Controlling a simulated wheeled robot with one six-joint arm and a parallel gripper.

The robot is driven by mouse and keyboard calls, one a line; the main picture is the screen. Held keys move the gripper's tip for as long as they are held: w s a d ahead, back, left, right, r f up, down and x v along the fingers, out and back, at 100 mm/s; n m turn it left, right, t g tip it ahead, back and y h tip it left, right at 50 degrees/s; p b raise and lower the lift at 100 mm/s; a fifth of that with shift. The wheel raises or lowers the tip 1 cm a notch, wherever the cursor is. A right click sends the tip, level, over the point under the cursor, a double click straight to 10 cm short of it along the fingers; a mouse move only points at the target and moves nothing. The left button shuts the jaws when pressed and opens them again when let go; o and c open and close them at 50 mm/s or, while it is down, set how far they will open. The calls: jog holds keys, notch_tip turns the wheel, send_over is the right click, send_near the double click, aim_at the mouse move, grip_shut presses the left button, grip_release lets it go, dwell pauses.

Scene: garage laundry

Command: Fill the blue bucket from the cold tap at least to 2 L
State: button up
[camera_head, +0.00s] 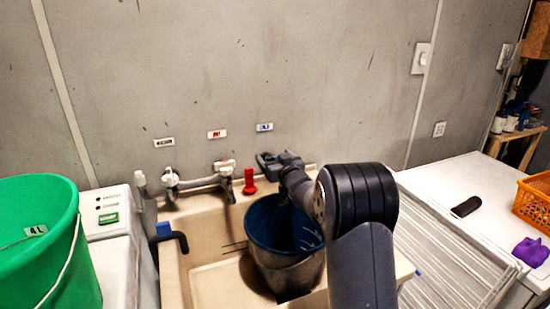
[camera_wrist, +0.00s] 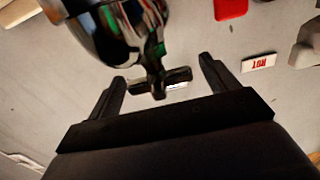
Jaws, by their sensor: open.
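The blue bucket (camera_head: 285,255) stands in the sink basin, its dark blue inside facing me with pale marks on its wall. I cannot make out its water level. My gripper (camera_head: 266,161) is at the taps, below the blue label (camera_head: 264,127). The tap under the blue label is mostly hidden by my gripper in the head view. The red HOT label (camera_head: 217,134) also shows in the wrist view (camera_wrist: 258,62).
A red fitting (camera_head: 249,183) stands left of my gripper. Other taps (camera_head: 170,180) sit farther left along the beige sink (camera_head: 205,280). A green bucket marked 4L (camera_head: 40,245) stands at left. A white worktop with an orange basket (camera_head: 535,200) and purple item (camera_head: 530,252) is at right.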

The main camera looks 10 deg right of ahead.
jog(key=c, duration=1)
jog(key=p, duration=0.1)
jog(key=n+y+p, duration=0.1)
jog(key=p, duration=0.1)
jog(key=shift+d+r+y, duration=0.1)
jog(key=shift+r+y, duration=0.2)
jog(key=shift+r, duration=0.05)
jog(key=n+g+y+p, duration=0.1)
jog(key=n+y+p, duration=0.1)
jog(key=y+p, duration=0.1)
jog(key=shift+g+p, duration=0.3)
jog(key=shift+p, duration=0.3)
jog(key=shift+f+n+g+y+p, duration=0.25)
jog(key=shift+n+g+y+p, duration=0.3)
jog(key=shift+n+y, duration=0.35)
jog(key=o, duration=1)
jog(key=shift+f, duration=0.1)
